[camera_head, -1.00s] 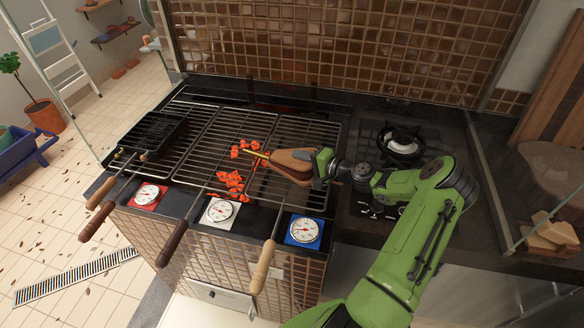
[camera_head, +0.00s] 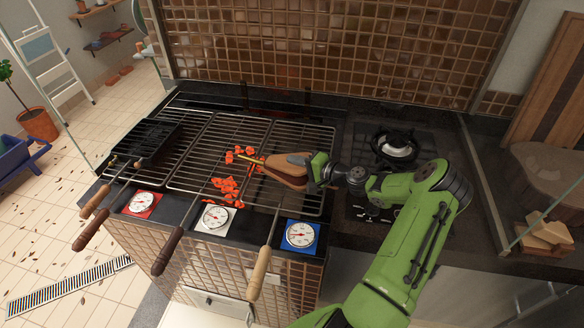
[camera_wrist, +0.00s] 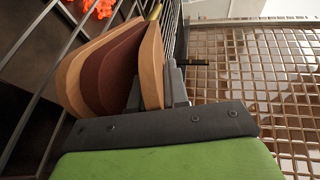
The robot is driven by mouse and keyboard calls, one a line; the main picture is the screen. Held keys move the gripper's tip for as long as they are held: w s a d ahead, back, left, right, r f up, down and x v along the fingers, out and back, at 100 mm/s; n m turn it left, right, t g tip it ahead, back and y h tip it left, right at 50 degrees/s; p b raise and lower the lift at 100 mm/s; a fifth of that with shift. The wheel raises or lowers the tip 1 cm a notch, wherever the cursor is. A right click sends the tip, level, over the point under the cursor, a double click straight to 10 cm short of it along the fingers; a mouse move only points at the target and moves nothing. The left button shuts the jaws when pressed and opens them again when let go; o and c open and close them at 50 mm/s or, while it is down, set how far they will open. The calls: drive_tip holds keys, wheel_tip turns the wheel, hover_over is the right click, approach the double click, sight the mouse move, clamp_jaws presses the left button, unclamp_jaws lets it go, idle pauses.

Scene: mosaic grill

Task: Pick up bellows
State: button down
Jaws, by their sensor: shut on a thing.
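The bellows (camera_head: 284,168) has tan wooden boards, a dark brown middle and a brass nozzle pointing left. It is above the right part of the grill grate, beside the orange coals. It also shows in the wrist view (camera_wrist: 105,75), large and close, its boards fanned out. My gripper (camera_head: 315,170) comes in from the right and is shut on the right end of the bellows. In the wrist view my gripper (camera_wrist: 165,95) has its fingers at one board; the exact grip is partly hidden behind the dark palm.
The grill grate (camera_head: 200,150) lies below, with orange coals (camera_head: 226,188) in the middle. Skewers with wooden handles (camera_head: 259,273) stick out over the front edge, near several dials (camera_head: 300,234). A gas burner (camera_head: 394,146) is right of the grill. A tiled wall (camera_head: 330,50) stands behind.

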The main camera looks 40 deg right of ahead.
wheel_tip(320, 180, up, 18)
drive_tip(key=p, duration=0.1)
